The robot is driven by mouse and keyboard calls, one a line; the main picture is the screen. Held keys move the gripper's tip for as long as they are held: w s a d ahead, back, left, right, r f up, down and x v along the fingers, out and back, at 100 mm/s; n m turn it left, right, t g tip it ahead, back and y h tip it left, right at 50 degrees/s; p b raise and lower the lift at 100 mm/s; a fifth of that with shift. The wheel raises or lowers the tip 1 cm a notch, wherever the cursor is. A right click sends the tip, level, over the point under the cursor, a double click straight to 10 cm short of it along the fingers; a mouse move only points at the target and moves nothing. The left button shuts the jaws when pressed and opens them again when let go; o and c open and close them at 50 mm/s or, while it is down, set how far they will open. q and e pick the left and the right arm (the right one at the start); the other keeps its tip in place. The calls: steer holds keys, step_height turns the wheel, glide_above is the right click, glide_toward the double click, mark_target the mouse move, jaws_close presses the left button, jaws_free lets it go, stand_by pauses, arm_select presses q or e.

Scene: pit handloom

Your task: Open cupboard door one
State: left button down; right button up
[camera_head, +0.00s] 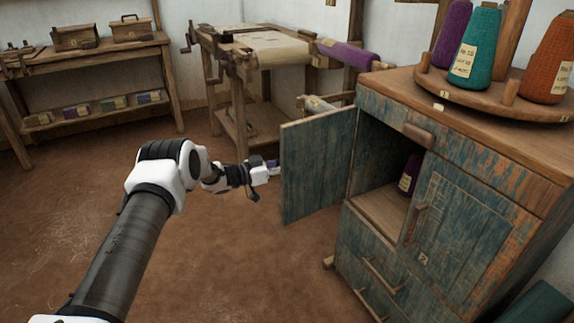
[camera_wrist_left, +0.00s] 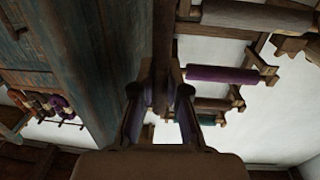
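The cupboard (camera_head: 362,222) stands at the right in the head view. Its left door, worn blue-green wood (camera_head: 318,165), stands swung wide open, showing the shelf inside. My left gripper (camera_head: 272,166) is at the outer face of this door, near its free edge; its fingertips are partly hidden by the door. In the left wrist view the door face (camera_wrist_left: 75,60) fills the left side. An upright brown handle bar (camera_wrist_left: 163,55) lies between the two fingers of my left gripper (camera_wrist_left: 164,95), which close in on it from both sides. My right gripper is not in view.
The cupboard's right door (camera_head: 465,235) is closed, with drawers below it. A purple cone (camera_head: 410,174) stands inside. Thread cones (camera_head: 475,47) stand on a round rack on top. A loom frame (camera_head: 235,90) stands behind the door. The floor (camera_head: 230,250) left of the cupboard is clear.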

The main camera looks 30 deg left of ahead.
arm_select(q)
steer(key=c, duration=1.4)
jaws_free()
steer(key=shift+c, duration=0.2)
steer(key=v, duration=1.2)
